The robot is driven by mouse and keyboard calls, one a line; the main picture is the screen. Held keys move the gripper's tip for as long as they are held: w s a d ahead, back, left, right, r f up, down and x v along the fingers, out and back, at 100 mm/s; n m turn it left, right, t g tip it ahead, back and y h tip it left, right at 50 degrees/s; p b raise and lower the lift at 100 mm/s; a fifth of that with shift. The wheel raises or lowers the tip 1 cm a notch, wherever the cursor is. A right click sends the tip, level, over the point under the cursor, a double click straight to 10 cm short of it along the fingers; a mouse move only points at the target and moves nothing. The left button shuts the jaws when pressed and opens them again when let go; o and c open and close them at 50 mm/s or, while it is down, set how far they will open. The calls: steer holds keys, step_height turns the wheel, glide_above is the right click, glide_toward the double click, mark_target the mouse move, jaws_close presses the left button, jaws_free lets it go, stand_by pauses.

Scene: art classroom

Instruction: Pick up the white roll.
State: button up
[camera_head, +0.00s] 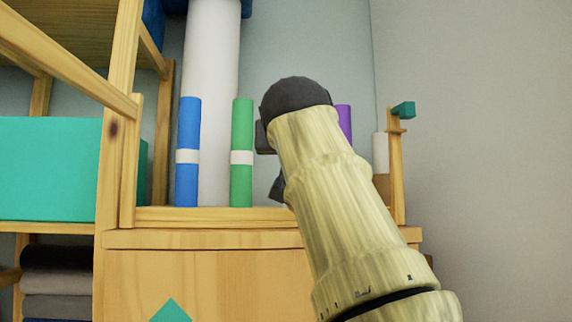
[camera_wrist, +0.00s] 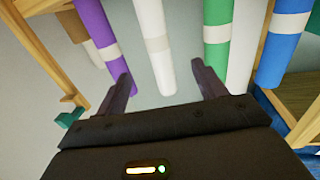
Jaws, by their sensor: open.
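A white roll (camera_wrist: 154,37) with a cream band shows in the wrist view between a purple roll (camera_wrist: 104,40) and a green roll (camera_wrist: 217,35). In the head view it is hidden behind my arm. My gripper (camera_wrist: 161,70) is open and empty. In the wrist view the white roll's end lies between the two fingers; I cannot tell how much depth separates them. In the head view my arm covers most of the gripper, in front of the rack. A thicker, taller white roll (camera_head: 211,85) stands between the blue roll (camera_head: 188,130) and the green roll (camera_head: 242,130).
The rolls stand on a wooden cabinet (camera_head: 200,240) with a raised front ledge. A short white and tan roll (camera_head: 380,155) stands by the right post (camera_head: 397,180). A wooden shelf post (camera_head: 118,120) and teal box (camera_head: 50,168) are at left. Bare wall lies right.

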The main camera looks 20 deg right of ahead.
steer(key=shift+s+r, duration=0.1)
steer(key=shift+r, duration=0.05)
steer(key=p+x, duration=1)
steer(key=x, duration=0.2)
steer(key=shift+d, duration=0.2)
steer(key=shift+a, duration=0.15)
